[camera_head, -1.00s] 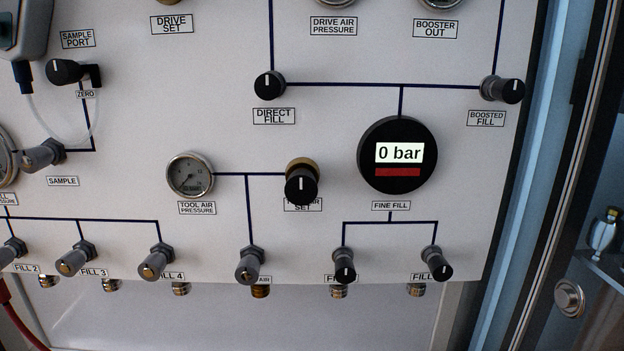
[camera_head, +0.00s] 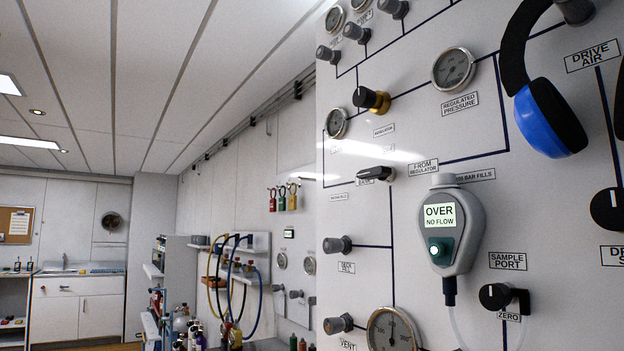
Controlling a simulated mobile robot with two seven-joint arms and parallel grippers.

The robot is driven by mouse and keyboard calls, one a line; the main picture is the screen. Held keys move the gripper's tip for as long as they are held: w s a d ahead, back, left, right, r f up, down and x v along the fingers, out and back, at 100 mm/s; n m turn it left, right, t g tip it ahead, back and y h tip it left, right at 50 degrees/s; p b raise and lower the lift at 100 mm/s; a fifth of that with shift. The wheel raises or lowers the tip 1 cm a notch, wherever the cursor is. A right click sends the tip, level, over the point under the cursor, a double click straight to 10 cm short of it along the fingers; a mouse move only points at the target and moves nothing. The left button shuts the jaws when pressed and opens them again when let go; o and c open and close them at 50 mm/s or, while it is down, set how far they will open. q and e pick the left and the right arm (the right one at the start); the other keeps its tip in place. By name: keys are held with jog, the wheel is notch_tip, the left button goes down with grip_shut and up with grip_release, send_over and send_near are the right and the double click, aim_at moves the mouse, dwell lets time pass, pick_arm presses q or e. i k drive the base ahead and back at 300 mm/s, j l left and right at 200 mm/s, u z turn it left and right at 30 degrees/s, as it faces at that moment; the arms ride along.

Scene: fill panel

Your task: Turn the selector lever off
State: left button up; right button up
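A black lever handle (camera_head: 376,173) sits on the white panel (camera_head: 480,150) near the middle of the head view, beside the "FROM REGULATOR" label (camera_head: 423,167). It lies roughly level, its long end pointing left. It looks like a selector lever, but no label naming it so is readable. Neither of my grippers is in view.
A handheld meter (camera_head: 451,225) reading "OVER NO FLOW" hangs right of the lever. Blue and black ear defenders (camera_head: 545,105) hang at the upper right. Several knobs and gauges surround it. Left of the panel, a room opens with a cabinet (camera_head: 80,305) and hoses (camera_head: 235,280).

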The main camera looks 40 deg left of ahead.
aim_at(380, 173)
jog(key=i+j+u, duration=0.15)
jog(key=u, duration=0.8)
